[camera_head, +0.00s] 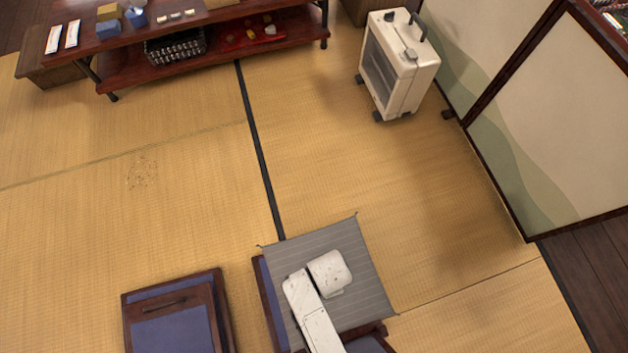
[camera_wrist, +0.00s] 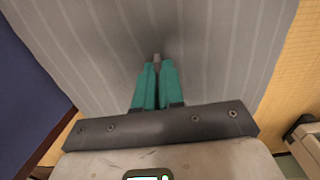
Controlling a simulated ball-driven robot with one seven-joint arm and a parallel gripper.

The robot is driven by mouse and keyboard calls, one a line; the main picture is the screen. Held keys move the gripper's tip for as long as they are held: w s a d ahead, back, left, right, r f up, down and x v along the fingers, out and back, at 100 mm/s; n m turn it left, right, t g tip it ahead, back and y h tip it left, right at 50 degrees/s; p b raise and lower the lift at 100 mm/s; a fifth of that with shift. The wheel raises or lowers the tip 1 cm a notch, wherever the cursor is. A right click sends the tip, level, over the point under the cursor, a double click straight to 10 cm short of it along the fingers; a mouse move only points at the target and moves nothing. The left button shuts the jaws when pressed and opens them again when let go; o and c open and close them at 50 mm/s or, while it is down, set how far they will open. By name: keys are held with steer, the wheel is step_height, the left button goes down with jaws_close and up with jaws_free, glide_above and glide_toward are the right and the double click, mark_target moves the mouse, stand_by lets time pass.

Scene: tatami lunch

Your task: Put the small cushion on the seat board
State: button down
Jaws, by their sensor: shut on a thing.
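The small cushion (camera_head: 355,250) is grey with thin pale stripes and small corner tassels. My gripper's teal fingers (camera_wrist: 157,70) are close together on a pinch of the cushion's grey cloth (camera_wrist: 215,50) in the wrist view. In the head view my white wrist hides the fingers. The seat board (camera_head: 271,305), dark wood with a blue pad, lies under the cushion, its left edge showing; its blue pad also shows at the left of the wrist view (camera_wrist: 25,85). The cushion overhangs it to the right and far side. I cannot tell whether the cushion touches it.
A second dark wood seat with blue panels (camera_head: 175,315) stands to the left. A cream heater (camera_head: 400,65) stands at the back right, beside a folding screen (camera_head: 560,110). A low shelf (camera_head: 180,50) with small items is at the back left.

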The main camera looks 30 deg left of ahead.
steer(key=f+b, duration=0.2)
steer(key=f, duration=0.1)
steer(key=s+f+b, duration=0.1)
steer(key=f, duration=0.2)
steer(key=shift+s+f+b, duration=0.1)
steer(key=shift+f+b, duration=0.05)
steer(key=shift+b, duration=0.25)
steer(key=shift+f+b, duration=1.5)
steer(key=shift+f, duration=0.75)
steer(key=shift+r, duration=0.1)
steer(key=c, duration=1.2)
jaws_free()
steer(key=shift+c, duration=0.2)
step_height(320, 180, up, 12)
steer(key=p, duration=0.7)
steer(key=shift+d, duration=0.1)
